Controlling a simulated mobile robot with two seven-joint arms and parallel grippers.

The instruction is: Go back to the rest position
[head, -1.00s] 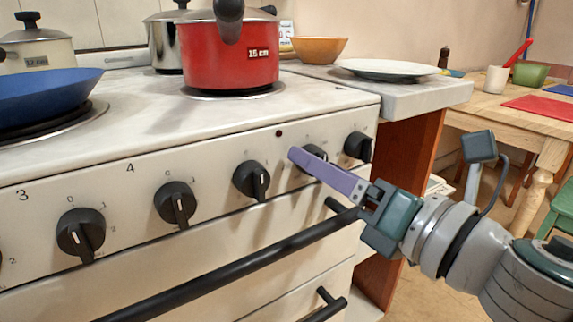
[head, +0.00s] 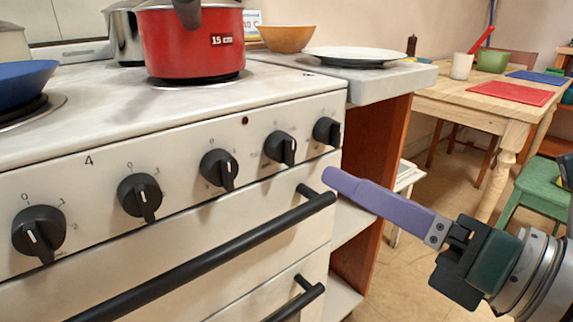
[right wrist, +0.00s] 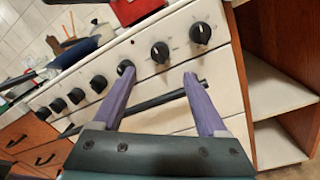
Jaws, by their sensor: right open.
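My right gripper (head: 330,178) has purple fingers and stands in front of the stove's right end, near the right end of the oven handle. In the right wrist view my right gripper (right wrist: 157,72) is open, its two fingers apart with nothing between them. It is clear of the black stove knobs; the nearest knobs in the head view are the far right knob (head: 327,131) and the one beside it (head: 280,148). My left gripper is not in view.
The white stove (head: 180,95) carries a red pot (head: 192,45) and a blue pan (head: 25,82). The black oven handle (head: 215,255) juts out in front. A counter (head: 380,82) with a white plate (head: 355,55) adjoins it. A wooden table (head: 460,105) and green stool (head: 545,190) stand right.

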